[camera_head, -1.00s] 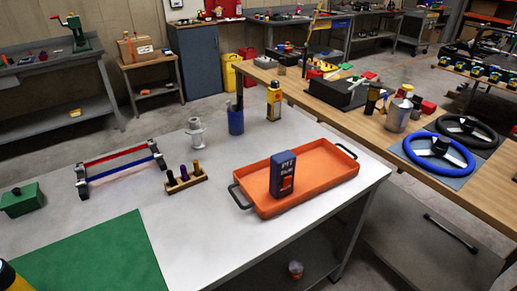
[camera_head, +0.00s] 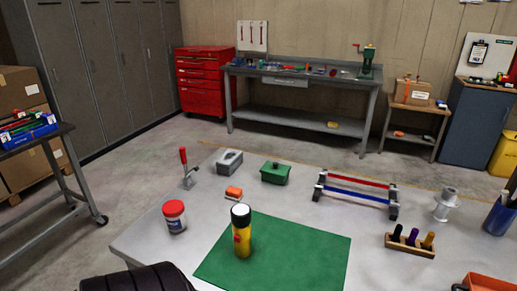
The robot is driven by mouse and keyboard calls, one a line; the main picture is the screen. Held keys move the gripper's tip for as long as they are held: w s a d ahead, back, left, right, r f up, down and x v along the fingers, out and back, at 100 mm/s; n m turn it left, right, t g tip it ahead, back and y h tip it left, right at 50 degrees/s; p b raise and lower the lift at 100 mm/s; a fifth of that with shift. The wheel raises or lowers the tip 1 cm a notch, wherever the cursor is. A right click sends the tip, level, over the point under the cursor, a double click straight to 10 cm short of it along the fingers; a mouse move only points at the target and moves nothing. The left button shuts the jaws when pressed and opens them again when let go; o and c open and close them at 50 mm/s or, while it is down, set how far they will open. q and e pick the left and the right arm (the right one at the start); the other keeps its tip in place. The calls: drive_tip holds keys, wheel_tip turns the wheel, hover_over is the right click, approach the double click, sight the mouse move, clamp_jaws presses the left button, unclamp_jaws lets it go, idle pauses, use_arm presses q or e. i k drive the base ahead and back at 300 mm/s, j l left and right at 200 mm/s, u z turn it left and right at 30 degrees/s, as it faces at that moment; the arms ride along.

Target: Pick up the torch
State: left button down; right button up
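The torch (camera_head: 242,239) has a yellow body, a dark collar, a pale top face and a small red patch on its side. It stands upright on the green mat (camera_head: 300,254), towards the mat's left part, on the grey table. Nothing touches it or hides it. Neither of my grippers shows in the head view, so their place relative to the torch cannot be seen.
A red-lidded jar (camera_head: 175,216) stands left of the torch. An orange block (camera_head: 234,193), a green box (camera_head: 275,173) and a grey box (camera_head: 229,161) lie behind. A dark ribbed shape (camera_head: 138,278) fills the bottom left. The mat is otherwise clear.

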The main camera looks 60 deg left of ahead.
sight(241, 213)
drive_tip(key=u, duration=1.9)
